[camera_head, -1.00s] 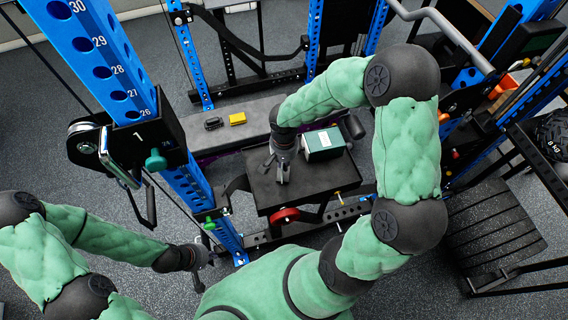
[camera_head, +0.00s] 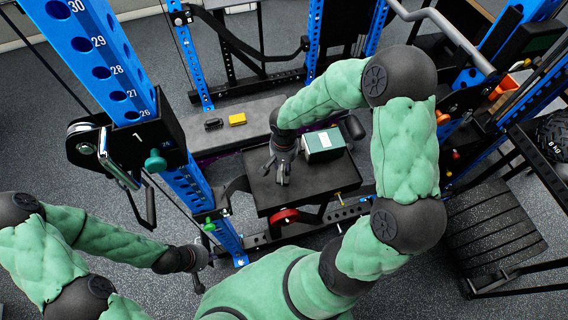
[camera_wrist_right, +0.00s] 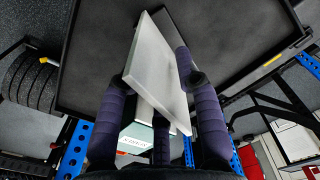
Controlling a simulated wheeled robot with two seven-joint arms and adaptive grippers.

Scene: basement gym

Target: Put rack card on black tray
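The black tray (camera_head: 325,180) is the dark, flat, rimmed surface in the middle of the head view; it fills the top of the right wrist view (camera_wrist_right: 235,40). My right gripper (camera_head: 281,176) points down over its left part. In the right wrist view its purple-grey fingers (camera_wrist_right: 160,100) close around a thin pale grey slab, seemingly the rack card (camera_wrist_right: 155,65), held tilted. I cannot tell whether the card touches the tray. In the head view the card is not clearly visible. My left gripper (camera_head: 199,266) hangs low at the left, away from the tray; its fingers are unclear.
A green and white box (camera_head: 323,145) stands on the tray right beside my right gripper. Behind lies a grey bench (camera_head: 270,112) with a yellow item (camera_head: 237,119) and a black item (camera_head: 213,124). A blue rack post (camera_head: 100,50) rises at the left.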

